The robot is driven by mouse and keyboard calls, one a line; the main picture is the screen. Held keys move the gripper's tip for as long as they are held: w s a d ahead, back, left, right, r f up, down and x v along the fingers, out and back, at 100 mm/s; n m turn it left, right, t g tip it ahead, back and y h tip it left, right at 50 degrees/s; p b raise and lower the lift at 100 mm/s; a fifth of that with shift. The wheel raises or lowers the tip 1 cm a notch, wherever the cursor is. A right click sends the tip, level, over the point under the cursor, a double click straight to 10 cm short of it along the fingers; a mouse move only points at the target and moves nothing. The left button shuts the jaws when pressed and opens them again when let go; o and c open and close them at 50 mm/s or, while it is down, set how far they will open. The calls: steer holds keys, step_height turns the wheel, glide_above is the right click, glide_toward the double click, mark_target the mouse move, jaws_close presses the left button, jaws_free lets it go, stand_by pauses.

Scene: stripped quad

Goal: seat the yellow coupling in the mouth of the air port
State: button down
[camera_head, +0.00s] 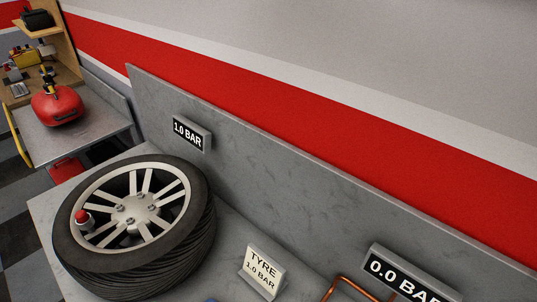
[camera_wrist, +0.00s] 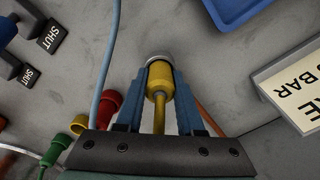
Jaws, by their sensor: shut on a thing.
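In the wrist view my gripper (camera_wrist: 160,72) has its two blue fingers shut on the yellow coupling (camera_wrist: 158,82). A thinner yellow stem runs back from the coupling between the fingers. A grey metal ring (camera_wrist: 157,57) shows at the coupling's far end; I cannot tell whether it is part of the coupling. I cannot pick out the air port's mouth for sure in either view. The head view does not show my gripper or the coupling.
Left of my gripper are a red fitting (camera_wrist: 108,104), a yellow one (camera_wrist: 78,124) and a green one (camera_wrist: 57,146). A pale blue hose (camera_wrist: 108,60) runs close by. A blue tray (camera_wrist: 240,8) and a TYRE sign (camera_head: 262,272) stand near. A wheel (camera_head: 190,235) fills the bench's left part.

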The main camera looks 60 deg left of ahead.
steer(key=c, duration=0.5)
jaws_free()
steer(key=shift+f, duration=0.1)
step_height(320, 180, up, 12)
steer(key=shift+r, duration=0.2)
